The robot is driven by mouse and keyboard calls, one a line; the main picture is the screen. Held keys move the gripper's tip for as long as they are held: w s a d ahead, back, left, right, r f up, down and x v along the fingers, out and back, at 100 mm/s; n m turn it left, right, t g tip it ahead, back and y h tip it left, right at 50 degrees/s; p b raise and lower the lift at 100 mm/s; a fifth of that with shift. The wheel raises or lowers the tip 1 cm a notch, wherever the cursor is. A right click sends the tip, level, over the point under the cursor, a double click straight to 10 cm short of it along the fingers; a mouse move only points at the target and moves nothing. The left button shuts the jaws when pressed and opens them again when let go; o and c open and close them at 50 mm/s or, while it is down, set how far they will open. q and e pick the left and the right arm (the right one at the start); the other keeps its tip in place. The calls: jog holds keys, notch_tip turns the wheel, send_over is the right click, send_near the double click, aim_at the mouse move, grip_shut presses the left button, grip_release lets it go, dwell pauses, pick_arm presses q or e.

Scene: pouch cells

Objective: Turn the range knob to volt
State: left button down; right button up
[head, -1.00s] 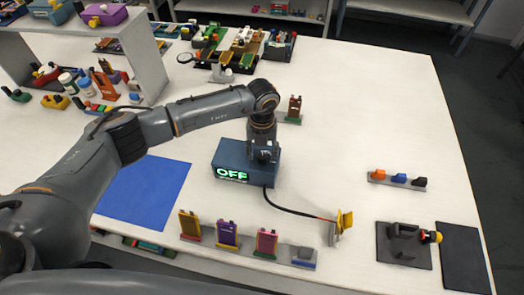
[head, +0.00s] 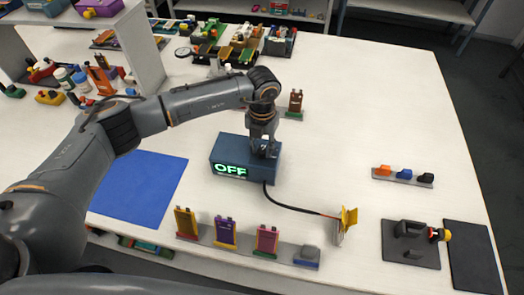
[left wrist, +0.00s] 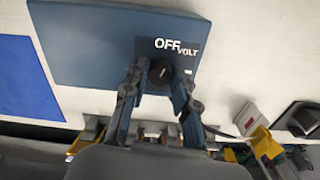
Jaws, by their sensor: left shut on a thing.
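The blue meter box (head: 229,158) stands on the white table, with a green "OFF" on its front display. My left gripper (head: 266,152) points down onto the top of the box. In the left wrist view the black range knob (left wrist: 160,71) sits between the fingers of my left gripper (left wrist: 157,80), which are shut on it. The labels "OFF" and "VOLT" (left wrist: 187,52) are printed beside the knob, with "VOLT" to the right of "OFF". The knob's white mark slants up and right, roughly toward "OFF". My right gripper is not in view.
A black lead runs from the box to a yellow clip (head: 348,219). Several coloured pouch cells stand in a rack (head: 210,235) in front. A blue mat (head: 138,189) lies left. A dark fixture (head: 411,243) stands right.

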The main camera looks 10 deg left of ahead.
aim_at(263, 150)
pick_arm(q)
jog(key=m+b, duration=0.3)
jog(key=shift+f, duration=0.2)
jog(key=shift+r+m+b, duration=0.2)
jog(key=shift+m+b, duration=0.95)
jog(key=shift+m, duration=0.05)
jog(key=c, duration=1)
grip_release()
jog(key=shift+c, duration=0.2)
notch_tip(263, 150, up, 12)
